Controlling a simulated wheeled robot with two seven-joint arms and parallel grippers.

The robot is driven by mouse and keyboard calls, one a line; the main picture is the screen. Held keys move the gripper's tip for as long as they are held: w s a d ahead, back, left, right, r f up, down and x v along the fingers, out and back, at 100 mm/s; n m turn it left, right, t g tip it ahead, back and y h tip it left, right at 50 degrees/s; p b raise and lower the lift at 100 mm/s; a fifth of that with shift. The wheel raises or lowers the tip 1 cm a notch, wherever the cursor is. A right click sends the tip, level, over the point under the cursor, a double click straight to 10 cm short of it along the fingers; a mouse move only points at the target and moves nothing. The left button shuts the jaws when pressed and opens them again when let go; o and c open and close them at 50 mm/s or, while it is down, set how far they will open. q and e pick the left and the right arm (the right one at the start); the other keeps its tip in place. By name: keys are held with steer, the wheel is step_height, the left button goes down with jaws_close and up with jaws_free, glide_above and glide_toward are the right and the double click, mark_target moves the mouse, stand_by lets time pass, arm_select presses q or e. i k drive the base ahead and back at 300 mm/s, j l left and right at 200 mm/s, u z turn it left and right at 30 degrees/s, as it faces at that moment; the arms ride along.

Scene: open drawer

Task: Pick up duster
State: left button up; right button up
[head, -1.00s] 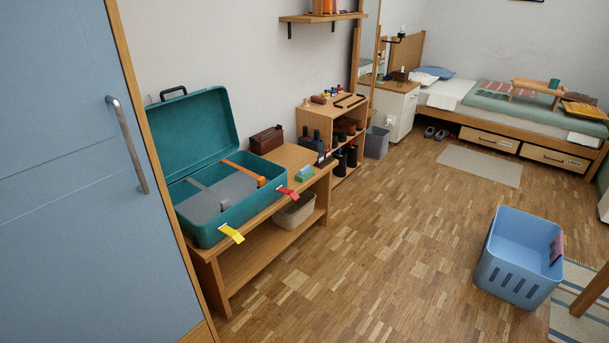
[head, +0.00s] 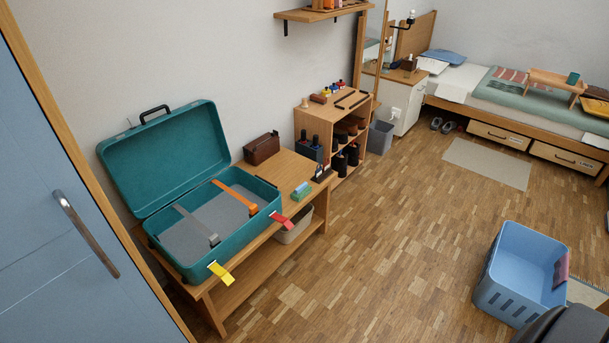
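I cannot single out a duster with certainty. A small green and blue block (head: 301,191) lies on the wooden bench (head: 266,247), right of the open teal suitcase (head: 163,208); it is too small to tell whether it is the duster. The suitcase lid leans back, and its grey inside shows orange and grey straps. A yellow tag (head: 221,272) and a red tag (head: 282,221) hang at its front. Neither of my grippers is in view. A dark rounded part at the bottom right corner may belong to my arm.
A blue basket (head: 508,290) stands on the floor at right, with a pinkish item at its rim. A blue door is at left. A small shelf (head: 348,116), a grey bin (head: 380,138) and a bed are further back. The wooden floor between is clear.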

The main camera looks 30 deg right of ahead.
mark_target(303, 189)
steer(key=i+l, duration=1)
steer(key=l, duration=0.15)
steer(key=i+l, duration=0.95)
steer(key=l, duration=0.2)
